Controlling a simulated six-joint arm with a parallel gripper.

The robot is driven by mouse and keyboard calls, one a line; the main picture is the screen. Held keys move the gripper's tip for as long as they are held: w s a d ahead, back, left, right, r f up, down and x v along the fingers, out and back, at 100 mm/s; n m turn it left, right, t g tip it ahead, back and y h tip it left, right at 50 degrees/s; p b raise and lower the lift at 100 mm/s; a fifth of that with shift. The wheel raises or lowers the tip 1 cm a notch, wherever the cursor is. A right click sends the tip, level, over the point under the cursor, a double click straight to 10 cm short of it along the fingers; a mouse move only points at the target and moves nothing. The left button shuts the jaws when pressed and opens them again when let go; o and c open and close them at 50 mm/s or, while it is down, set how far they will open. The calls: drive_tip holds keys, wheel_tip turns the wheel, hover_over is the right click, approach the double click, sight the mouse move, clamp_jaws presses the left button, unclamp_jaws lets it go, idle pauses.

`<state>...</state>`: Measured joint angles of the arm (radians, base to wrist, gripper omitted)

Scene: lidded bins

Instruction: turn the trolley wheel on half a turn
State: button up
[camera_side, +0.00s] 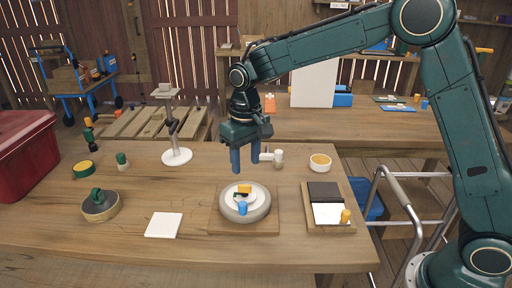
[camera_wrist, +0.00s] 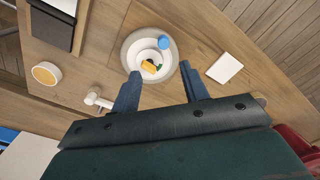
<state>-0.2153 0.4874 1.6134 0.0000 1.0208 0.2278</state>
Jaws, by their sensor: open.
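The wheel (camera_side: 262,206) lies flat on a square wooden board (camera_side: 216,222) near the front of the bench. It has a grey rim and a white middle. A blue knob (camera_side: 242,208) stands on the wheel on the side toward the side camera. A small yellow piece (camera_side: 244,188) with dark and green parts sits near its centre. In the wrist view the wheel (camera_wrist: 126,52) also shows its blue knob (camera_wrist: 164,43) and yellow piece (camera_wrist: 149,66). My gripper (camera_side: 246,167) points down above the wheel's far side, open and empty, its blue fingers apart. It touches nothing that I can see.
A white fitting (camera_side: 278,158) stands right of my gripper, near a bowl (camera_side: 320,161). A board with a dark pad (camera_side: 324,191) lies right of the wheel. A white tile (camera_side: 164,225) lies left. A white-based stand (camera_side: 176,156) and red box (camera_side: 22,155) are farther left.

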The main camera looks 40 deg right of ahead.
sight(243, 203)
drive_tip(key=shift+w+a+f, duration=0.35)
drive_tip(key=shift+w+f, duration=0.15)
drive_tip(key=shift+f, duration=0.3)
drive_tip(key=shift+f, duration=0.15)
wheel_tip(243, 203, down, 14)
drive_tip(key=shift+r, duration=0.25)
clamp_jaws()
